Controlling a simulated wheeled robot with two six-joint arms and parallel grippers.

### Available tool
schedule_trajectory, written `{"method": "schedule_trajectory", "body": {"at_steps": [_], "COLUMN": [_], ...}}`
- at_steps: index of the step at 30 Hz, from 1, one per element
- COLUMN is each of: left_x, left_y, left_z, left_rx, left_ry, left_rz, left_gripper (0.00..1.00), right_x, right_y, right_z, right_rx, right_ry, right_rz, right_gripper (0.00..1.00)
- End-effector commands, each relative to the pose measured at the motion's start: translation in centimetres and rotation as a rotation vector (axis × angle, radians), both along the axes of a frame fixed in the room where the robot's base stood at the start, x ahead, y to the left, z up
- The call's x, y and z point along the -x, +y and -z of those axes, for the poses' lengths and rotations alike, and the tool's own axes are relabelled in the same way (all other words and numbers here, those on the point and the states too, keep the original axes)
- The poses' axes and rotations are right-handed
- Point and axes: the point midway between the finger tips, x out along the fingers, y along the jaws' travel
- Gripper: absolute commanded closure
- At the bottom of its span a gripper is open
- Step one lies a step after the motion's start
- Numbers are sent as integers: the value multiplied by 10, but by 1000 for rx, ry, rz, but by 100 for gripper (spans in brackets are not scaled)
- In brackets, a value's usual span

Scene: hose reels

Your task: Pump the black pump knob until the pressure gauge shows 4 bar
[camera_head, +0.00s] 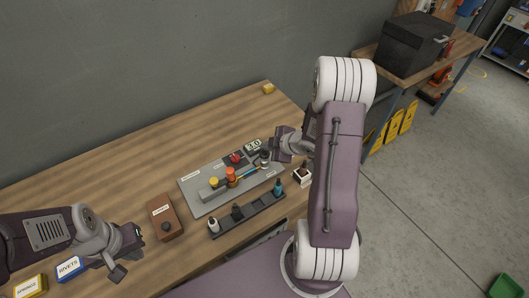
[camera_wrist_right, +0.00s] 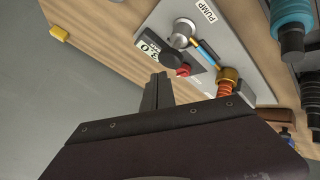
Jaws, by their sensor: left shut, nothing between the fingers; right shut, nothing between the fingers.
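A grey panel (camera_head: 200,202) lies on the wooden table. Its digital gauge (camera_head: 253,145) reads 3.0, and the gauge also shows upside down in the right wrist view (camera_wrist_right: 149,46). The black pump knob (camera_head: 265,154) stands beside the gauge. My left gripper (camera_head: 130,252) is shut and empty at the table's left, away from the panel.
A red knob (camera_head: 235,158), an orange-red part (camera_head: 231,174) and a yellow part (camera_head: 213,182) stand on the panel. A dark rack (camera_head: 247,211) with small bottles lies in front. A brown box (camera_head: 163,217) is at left. The table behind the panel is mostly clear.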

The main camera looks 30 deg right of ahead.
Motion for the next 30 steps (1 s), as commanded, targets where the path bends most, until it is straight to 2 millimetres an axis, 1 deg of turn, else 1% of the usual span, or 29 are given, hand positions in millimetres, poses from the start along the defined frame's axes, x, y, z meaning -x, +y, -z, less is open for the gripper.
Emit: {"method": "schedule_trajectory", "body": {"at_steps": [8,19,30], "left_x": [0,0,0], "left_y": [0,0,0], "left_z": [8,7,11], "left_rx": [0,0,0], "left_ry": [0,0,0], "left_rz": [0,0,0], "left_gripper": [100,100,100], "right_x": [0,0,0], "right_y": [0,0,0], "right_z": [9,9,13], "right_rx": [-1,0,0], "right_ry": [0,0,0], "right_rz": [1,0,0], "right_gripper": [100,100,100]}}
